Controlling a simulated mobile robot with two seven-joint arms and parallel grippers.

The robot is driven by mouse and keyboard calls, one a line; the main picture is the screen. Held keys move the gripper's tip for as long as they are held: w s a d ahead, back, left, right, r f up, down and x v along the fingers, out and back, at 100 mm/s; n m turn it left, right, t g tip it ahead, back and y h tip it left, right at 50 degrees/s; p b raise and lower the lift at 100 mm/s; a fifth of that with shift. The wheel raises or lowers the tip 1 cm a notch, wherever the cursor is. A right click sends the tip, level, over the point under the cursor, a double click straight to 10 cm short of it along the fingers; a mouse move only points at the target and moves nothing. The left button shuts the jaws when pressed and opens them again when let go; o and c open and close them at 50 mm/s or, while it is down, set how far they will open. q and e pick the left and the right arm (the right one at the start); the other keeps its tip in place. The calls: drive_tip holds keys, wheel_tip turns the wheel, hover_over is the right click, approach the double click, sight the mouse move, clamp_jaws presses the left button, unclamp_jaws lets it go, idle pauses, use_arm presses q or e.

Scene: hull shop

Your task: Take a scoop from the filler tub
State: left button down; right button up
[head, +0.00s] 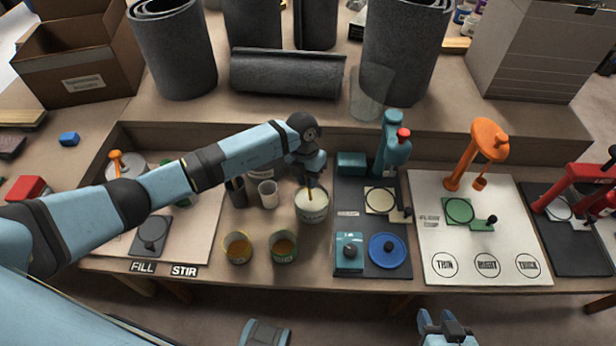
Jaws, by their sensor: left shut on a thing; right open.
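The tub (312,212) is a round grey container of pale cream filler, standing near the middle of the bench. My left gripper (310,180) is directly above it, pointing down. It is shut on a thin yellow-brown handle (310,192) that runs down into the tub. The handle's lower end is hidden, so I cannot tell whether it carries filler. My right gripper (446,326) is open and empty, low in front of the bench.
Two open cans (238,248) (284,248) stand in front of the tub, and a clear cup (268,194) is left of it.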

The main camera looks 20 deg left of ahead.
drive_tip(key=shift+s+d, duration=0.1)
use_arm(q)
drive_tip(key=shift+d, duration=0.2)
drive_tip(key=shift+w+d, duration=0.2)
drive_tip(key=shift+d, duration=0.2)
use_arm(e)
drive_tip(key=shift+w, duration=0.2)
use_arm(q)
drive_tip(key=shift+r, duration=0.15)
wheel_tip(320, 180, up, 10)
drive_tip(key=p, duration=0.7)
drive_tip(key=shift+r+p, duration=0.2)
drive_tip(key=shift+p, duration=0.15)
use_arm(e)
drive_tip(key=shift+s+d+r, duration=0.1)
drive_tip(key=shift+s+r, duration=0.05)
drive_tip(key=shift+r, duration=0.65)
drive_tip(key=shift+s+d+r, duration=0.1)
drive_tip(key=shift+s+r, duration=0.05)
drive_tip(key=shift+r, duration=0.65)
drive_tip(key=shift+s+d+r, duration=0.1)
drive_tip(key=shift+s+r, duration=0.05)
drive_tip(key=shift+r, duration=0.65)
